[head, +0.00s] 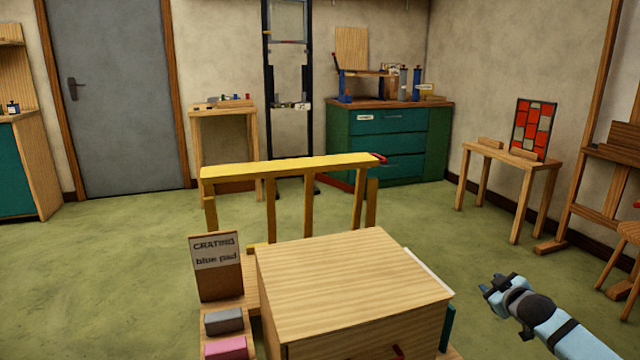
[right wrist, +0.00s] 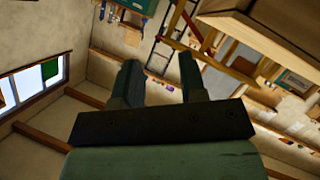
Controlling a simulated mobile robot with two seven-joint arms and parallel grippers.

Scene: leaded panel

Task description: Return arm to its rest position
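My right arm comes in from the lower right in the head view. Its gripper (head: 492,287) hangs over the green floor, to the right of the wooden crate and apart from it. In the right wrist view the two dark fingers of the right gripper (right wrist: 158,72) stand apart with nothing between them. My left arm and gripper do not show in either view.
The wooden crate (head: 345,280) stands close in front, with a "CRATING blue pad" sign (head: 214,252) beside it. A yellow-topped rack (head: 285,167) is behind it. A small table (head: 503,160) bears a red leaded panel (head: 533,128). Green floor (head: 440,225) is clear between them.

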